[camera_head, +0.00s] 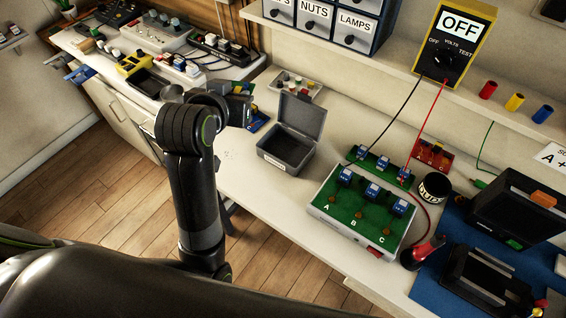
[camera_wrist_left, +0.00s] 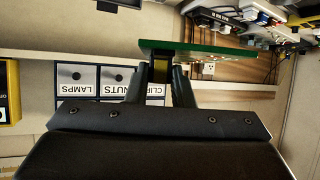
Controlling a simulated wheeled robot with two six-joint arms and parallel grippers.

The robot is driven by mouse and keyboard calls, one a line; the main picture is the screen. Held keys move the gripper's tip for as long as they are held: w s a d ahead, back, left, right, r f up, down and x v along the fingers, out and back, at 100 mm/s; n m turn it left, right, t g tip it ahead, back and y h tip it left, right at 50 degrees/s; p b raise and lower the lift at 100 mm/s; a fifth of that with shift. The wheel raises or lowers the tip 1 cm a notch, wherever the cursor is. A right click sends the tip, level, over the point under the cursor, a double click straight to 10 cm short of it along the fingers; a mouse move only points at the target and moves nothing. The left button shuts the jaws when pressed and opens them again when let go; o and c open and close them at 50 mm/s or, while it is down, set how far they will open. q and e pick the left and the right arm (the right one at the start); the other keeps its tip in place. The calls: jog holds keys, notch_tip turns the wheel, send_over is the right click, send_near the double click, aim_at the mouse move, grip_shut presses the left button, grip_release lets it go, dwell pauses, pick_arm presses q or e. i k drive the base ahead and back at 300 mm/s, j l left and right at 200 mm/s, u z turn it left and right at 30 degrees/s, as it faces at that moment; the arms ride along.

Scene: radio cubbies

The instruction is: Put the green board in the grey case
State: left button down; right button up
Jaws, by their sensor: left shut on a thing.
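The green board (camera_wrist_left: 205,49) shows nearly edge-on in the left wrist view, just beyond the fingertips of my left gripper (camera_wrist_left: 160,73). The gripper is shut on it, with a small yellowish part between the fingers. In the head view my left gripper (camera_head: 238,106) is above the bench, left of the grey case, and its wrist hides most of what it holds. The grey case (camera_head: 285,150) stands on the bench with its lid (camera_head: 302,114) raised at the back; its inside looks empty. My right gripper is out of view.
A panel with a green top (camera_head: 350,218) marked A, B, C stands right of the case. A tray of small parts (camera_head: 296,86) lies behind it. A blue item (camera_head: 259,122) lies left of the case, close to my gripper. A meter (camera_head: 455,45) hangs above with leads.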

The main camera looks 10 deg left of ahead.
aim_at(285, 153)
jog(key=k+z, duration=0.3)
jog(key=k+l+z, duration=0.1)
jog(key=z, duration=1.8)
jog(key=k+j+z, duration=0.15)
jog(key=j, duration=0.3)
jog(key=k+j+z, duration=0.15)
jog(key=k+j, duration=0.15)
jog(key=j, duration=0.15)
jog(key=k+j+z, duration=0.15)
jog(key=j, duration=0.3)
jog(key=k+j, duration=0.3)
jog(key=j, duration=0.15)
jog(key=k+j, duration=0.3)
jog(key=j, duration=0.15)
jog(key=k+j, duration=0.3)
jog(key=j, duration=0.15)
jog(key=k+j, duration=0.25)
jog(key=j, duration=0.25)
